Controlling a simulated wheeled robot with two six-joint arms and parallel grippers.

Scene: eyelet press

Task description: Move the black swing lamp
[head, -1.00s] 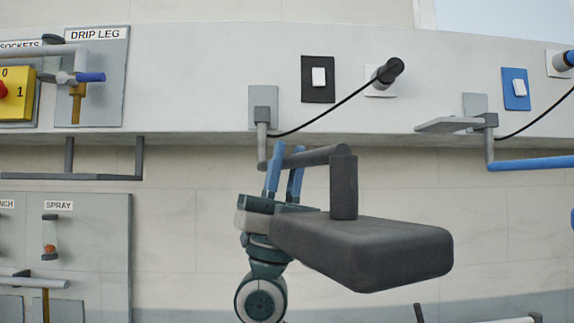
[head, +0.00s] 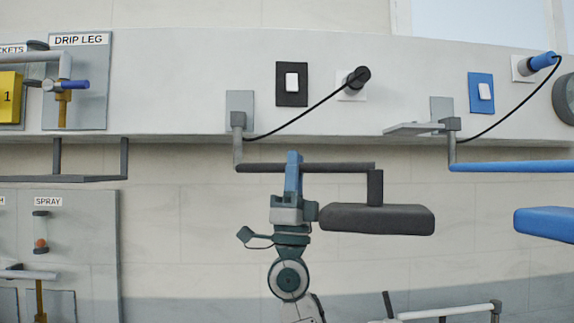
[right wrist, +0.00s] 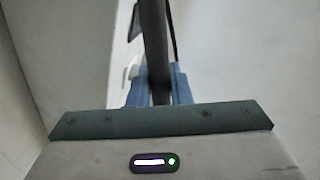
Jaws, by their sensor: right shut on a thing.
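The black swing lamp has a dark arm (head: 335,167) running right from a grey wall bracket (head: 238,122) and a flat dark head (head: 376,218) hanging from a short post at its right end. My right gripper (head: 294,160) is shut on the lamp arm, left of the head, with its blue fingers around the bar. In the right wrist view the dark bar (right wrist: 153,45) passes between the blue fingers (right wrist: 158,85). The lamp's black cord runs up to a black plug (head: 357,77) in a wall socket. My left gripper is not in view.
A blue swing lamp (head: 510,167) hangs at the right, its blue head (head: 545,224) right of the black head with a gap between. A black-framed switch (head: 291,84) and a blue-framed switch (head: 481,92) sit on the wall rail above. A shelf bracket (head: 80,179) is at the left.

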